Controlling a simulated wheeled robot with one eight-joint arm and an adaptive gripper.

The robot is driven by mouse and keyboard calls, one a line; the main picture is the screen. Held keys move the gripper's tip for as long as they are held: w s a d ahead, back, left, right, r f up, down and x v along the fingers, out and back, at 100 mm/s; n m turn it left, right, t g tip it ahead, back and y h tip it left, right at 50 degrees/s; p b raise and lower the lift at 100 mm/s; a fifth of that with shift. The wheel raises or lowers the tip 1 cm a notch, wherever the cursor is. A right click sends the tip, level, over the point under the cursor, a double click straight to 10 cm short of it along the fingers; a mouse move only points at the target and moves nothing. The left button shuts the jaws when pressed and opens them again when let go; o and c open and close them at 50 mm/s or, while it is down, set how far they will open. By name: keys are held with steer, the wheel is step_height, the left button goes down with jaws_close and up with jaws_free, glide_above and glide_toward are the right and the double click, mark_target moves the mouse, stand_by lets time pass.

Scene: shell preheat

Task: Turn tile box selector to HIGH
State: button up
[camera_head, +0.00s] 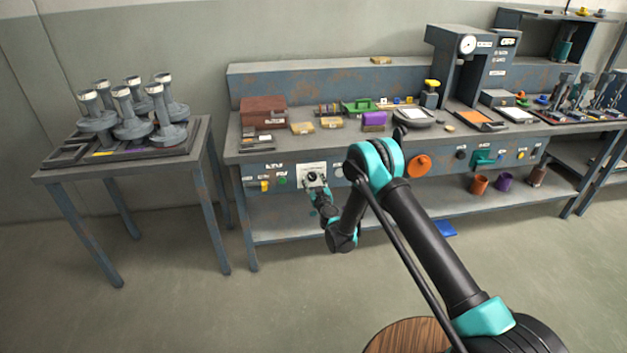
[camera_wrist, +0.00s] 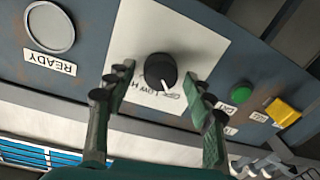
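The selector knob (camera_wrist: 160,71) is a round black dial with a white pointer line on a white plate (camera_wrist: 205,45). In the wrist view the pointer aims down and slightly right, close to the LOW and OFF lettering, which is partly hard to read. My gripper (camera_wrist: 160,82) is open, with one dark green finger on each side of the knob and visible gaps to it. In the head view my gripper (camera_head: 315,184) is at the white plate (camera_head: 322,170) on the front panel of the bench, and it partly covers the plate.
The READY lamp (camera_wrist: 50,27), a green button (camera_wrist: 240,95) and a yellow switch (camera_wrist: 282,111) flank the plate. The bench top (camera_head: 280,150) holds several boxes and tools. A side table (camera_head: 55,175) at the left carries several grey fittings. The floor in front is clear.

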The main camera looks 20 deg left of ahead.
steer(key=c, duration=1)
steer(key=shift+m, duration=0.3)
steer(key=m, duration=0.9)
steer(key=shift+d+f+t, duration=0.1)
steer(key=shift+t, duration=0.2)
steer(key=m, duration=0.5)
steer(key=shift+f, duration=0.1)
steer(key=shift+m+t, duration=0.3)
steer(key=shift+m, duration=1.7)
steer(key=shift+h, duration=0.4)
